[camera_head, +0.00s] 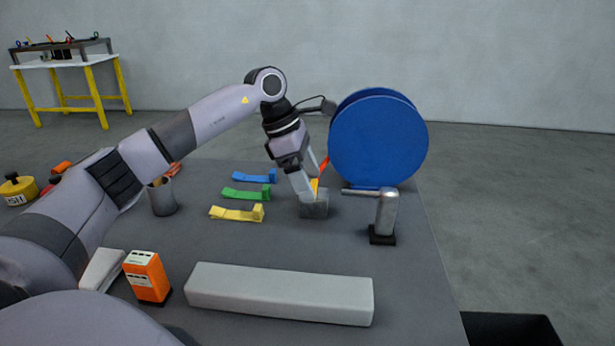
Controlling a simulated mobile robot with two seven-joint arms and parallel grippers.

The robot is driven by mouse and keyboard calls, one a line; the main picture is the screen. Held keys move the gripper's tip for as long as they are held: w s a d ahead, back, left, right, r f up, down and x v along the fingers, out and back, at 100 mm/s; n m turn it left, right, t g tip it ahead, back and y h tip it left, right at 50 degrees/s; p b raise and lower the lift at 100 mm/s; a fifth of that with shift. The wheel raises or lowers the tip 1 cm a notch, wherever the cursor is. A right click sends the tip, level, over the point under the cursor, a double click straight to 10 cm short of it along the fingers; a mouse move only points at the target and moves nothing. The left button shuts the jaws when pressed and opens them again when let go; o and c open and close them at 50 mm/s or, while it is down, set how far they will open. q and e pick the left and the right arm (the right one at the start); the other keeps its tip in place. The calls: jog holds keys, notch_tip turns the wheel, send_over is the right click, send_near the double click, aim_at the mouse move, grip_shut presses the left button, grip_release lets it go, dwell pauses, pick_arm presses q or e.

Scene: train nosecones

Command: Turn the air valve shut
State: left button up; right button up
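A small grey block (314,207) stands on the dark table below my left gripper. A yellow-orange piece (315,186) rises from it, and a red piece (324,164) shows just above. These look like a valve body and its handle, but I cannot be sure. My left gripper (313,188) points down at the block, its fingers on either side of the yellow-orange piece. Whether they are closed on it is hidden by the angle. A silver post (388,211) with a sideways bar stands on a black base to the right. My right gripper is not in view.
A big blue disc (378,142) stands upright close behind. Blue (248,192), green (245,194) and yellow (236,213) clips lie left of the block. A long grey bar (280,293) and an orange box (147,276) are in front. The table between block and bar is clear.

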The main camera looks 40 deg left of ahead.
pick_arm(q)
jog(key=shift+o, duration=0.9)
jog(key=v, duration=0.7)
